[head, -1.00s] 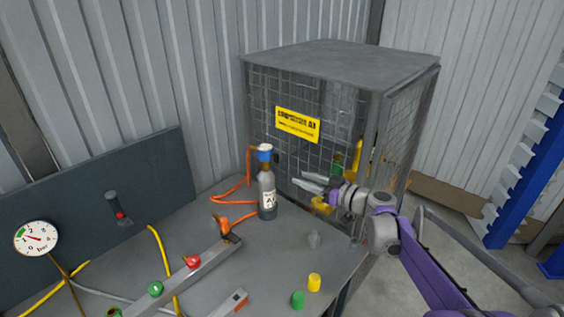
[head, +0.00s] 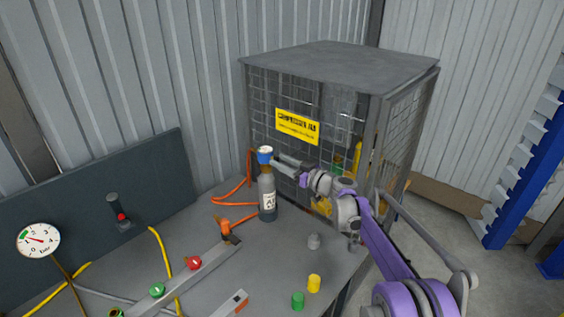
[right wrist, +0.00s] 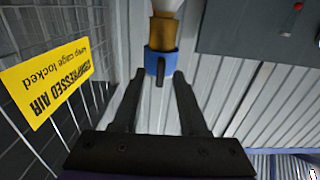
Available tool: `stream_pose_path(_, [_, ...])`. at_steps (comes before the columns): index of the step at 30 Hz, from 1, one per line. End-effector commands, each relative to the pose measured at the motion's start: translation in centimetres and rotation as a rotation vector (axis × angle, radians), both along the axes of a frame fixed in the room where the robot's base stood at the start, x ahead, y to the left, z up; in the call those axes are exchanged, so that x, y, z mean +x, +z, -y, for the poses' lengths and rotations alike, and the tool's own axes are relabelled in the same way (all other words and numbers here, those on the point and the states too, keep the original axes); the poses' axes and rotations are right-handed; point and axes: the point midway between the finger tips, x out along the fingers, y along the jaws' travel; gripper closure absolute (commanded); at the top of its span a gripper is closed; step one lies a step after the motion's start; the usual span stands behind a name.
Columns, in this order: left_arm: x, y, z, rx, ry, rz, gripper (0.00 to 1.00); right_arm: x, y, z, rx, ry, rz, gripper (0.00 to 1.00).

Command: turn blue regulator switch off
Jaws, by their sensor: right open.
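The blue regulator switch (head: 265,155) is a blue collar with a white top on the neck of a small grey bottle (head: 268,196). The bottle stands upright on the bench. In the right wrist view the blue regulator switch (right wrist: 160,62) shows below a brass neck, with a short dark lever on it. My right gripper (head: 280,160) is open beside the switch, on its right in the head view. In the right wrist view its fingertips (right wrist: 160,75) lie on either side of the switch's lower end; I cannot tell whether they touch it. My left gripper is not in view.
A mesh cage (head: 340,75) with a yellow sign (head: 297,126) stands close behind my right gripper. The bench (head: 205,245) carries a manifold with red and green knobs (head: 193,263), orange hoses, and small green and yellow caps (head: 314,283).

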Motion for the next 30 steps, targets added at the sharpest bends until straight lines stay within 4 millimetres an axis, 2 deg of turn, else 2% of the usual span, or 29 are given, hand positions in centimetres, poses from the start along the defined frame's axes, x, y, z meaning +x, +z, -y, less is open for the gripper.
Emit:
stream_pose_path(8, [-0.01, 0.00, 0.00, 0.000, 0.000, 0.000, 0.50, 0.07, -0.01, -0.08, 0.000, 0.000, 0.000, 0.59])
stream_pose_path(15, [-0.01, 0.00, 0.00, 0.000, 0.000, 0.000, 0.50, 0.05, 0.00, -0.08, 0.000, 0.000, 0.000, 1.00])
stream_pose_path(30, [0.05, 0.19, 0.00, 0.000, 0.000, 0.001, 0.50, 0.06, 0.05, -0.06, 0.021, 0.000, -0.020, 1.00])
